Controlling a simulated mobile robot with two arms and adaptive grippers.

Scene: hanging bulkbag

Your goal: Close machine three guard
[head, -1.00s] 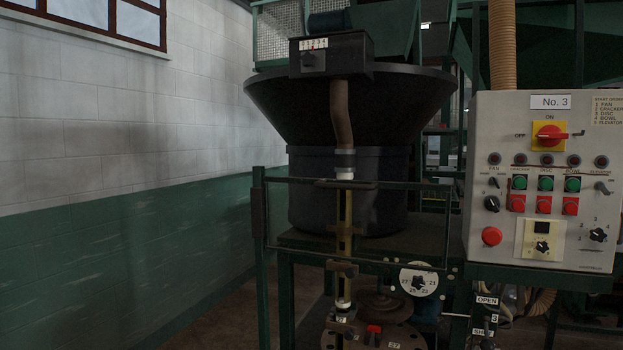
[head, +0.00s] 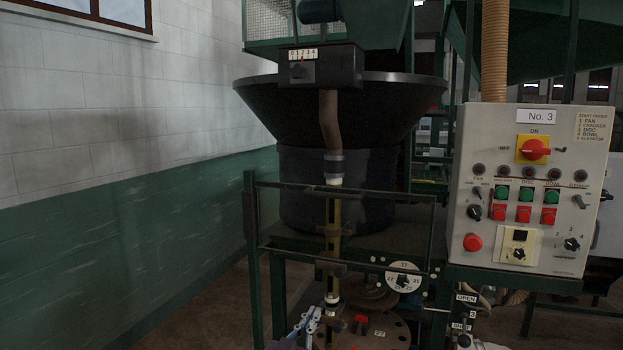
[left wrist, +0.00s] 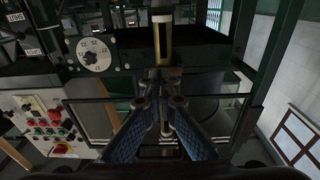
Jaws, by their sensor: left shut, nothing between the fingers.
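Machine three shows as a dark hopper (head: 340,105) over a round bowl, with a control panel marked No. 3 (head: 535,190) at right. A thin dark metal frame, which looks like the guard (head: 345,189), stands in front of the bowl and spout. I cannot tell how far it is swung. My left gripper (head: 311,322) is at the bottom of the head view, low by the spout and beside the round plate. Its blue-padded fingers fill the middle of the left wrist view (left wrist: 159,104), shut and empty, in front of the frame bars. My right gripper is out of view.
A numbered dial (head: 403,277) sits right of the spout. OPEN and SHUT labels (head: 466,298) mark a lever below the panel. A green post (head: 251,250) stands at left. Floor is free between it and the green-and-white wall (head: 110,220).

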